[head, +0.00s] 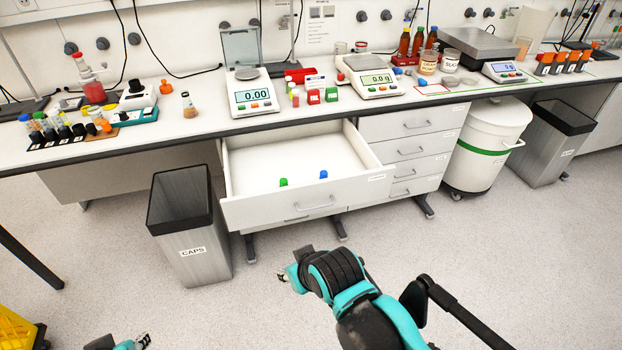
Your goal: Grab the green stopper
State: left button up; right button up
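A small green stopper (283,182) stands in the open top drawer (247,165) under the bench, close to the drawer's front panel. A blue stopper (323,174) stands to its right in the same drawer. My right gripper (288,275) is in front of the drawer, lower in the picture and apart from both stoppers. Its fingers are too small to tell whether they are open. My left gripper (143,340) is at the bottom edge on the left, partly cut off, far from the drawer. Its fingers are also unclear.
A grey bin labelled CAPS (190,225) stands left of the drawer. The white bench (340,108) above carries scales, bottles and racks. Closed drawers (410,125) and a white drum (490,145) are to the right. The rest of the open drawer looks empty.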

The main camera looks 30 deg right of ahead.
aim_at(282, 181)
jog(key=i+z, duration=0.25)
jog(key=i, duration=0.3)
jog(key=i+z, duration=0.3)
jog(key=i, duration=0.3)
